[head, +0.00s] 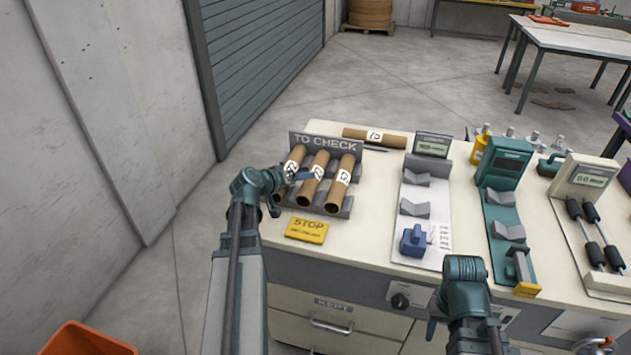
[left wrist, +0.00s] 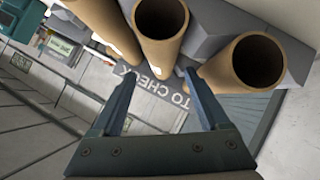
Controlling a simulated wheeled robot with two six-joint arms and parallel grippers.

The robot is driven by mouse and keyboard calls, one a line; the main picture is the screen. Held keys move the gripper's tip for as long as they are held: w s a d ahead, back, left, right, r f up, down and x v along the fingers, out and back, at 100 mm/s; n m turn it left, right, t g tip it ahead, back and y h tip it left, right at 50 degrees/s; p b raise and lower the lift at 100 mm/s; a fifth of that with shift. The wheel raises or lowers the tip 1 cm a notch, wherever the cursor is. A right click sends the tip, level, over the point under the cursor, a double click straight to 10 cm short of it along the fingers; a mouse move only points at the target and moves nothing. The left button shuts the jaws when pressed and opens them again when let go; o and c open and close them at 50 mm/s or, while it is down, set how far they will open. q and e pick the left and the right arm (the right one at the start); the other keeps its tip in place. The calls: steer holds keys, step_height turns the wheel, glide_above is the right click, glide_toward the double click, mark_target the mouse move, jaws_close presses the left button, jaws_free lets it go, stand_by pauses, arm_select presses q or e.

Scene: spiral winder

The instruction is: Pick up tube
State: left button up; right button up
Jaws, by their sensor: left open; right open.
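Three brown cardboard tubes with white labels lie side by side, tilted, in the grey TO CHECK rack (head: 345,212): a left tube (head: 294,160), a middle tube (head: 313,178) and a right tube (head: 340,182). My left gripper (head: 290,190) is at the left tube, partly hiding it. In the left wrist view its open fingers (left wrist: 162,90) point at the rack, with tube mouths close by; one tube (left wrist: 158,45) is above the gap and another tube (left wrist: 240,75) beside the right finger. Contact is unclear. My right gripper (head: 432,328) is low at the counter's front, mostly hidden by its wrist.
Another labelled tube (head: 360,136) lies behind the rack. A yellow STOP plate (head: 306,231) is in front. Measuring stands, one with a blue block (head: 413,241), another teal (head: 502,205), fill the counter's right. An orange bin (head: 85,340) stands on the floor at lower left.

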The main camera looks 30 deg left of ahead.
arm_select(q)
steer(key=shift+b+x, duration=0.75)
steer(key=shift+x, duration=1.5)
steer(key=shift+w+f, duration=0.1)
steer(key=shift+f, duration=0.05)
steer(key=x, duration=0.1)
steer(key=b+x, duration=0.1)
steer(key=x, duration=0.1)
steer(key=b+x, duration=0.1)
steer(key=shift+w+a, duration=0.2)
steer(key=shift+a, duration=0.1)
steer(key=shift+w+f, duration=0.15)
steer(key=shift+w, duration=0.25)
steer(key=shift+s, duration=0.1)
steer(key=shift+c, duration=0.3)
steer(key=c, duration=1.1)
steer(key=shift+r, duration=0.25)
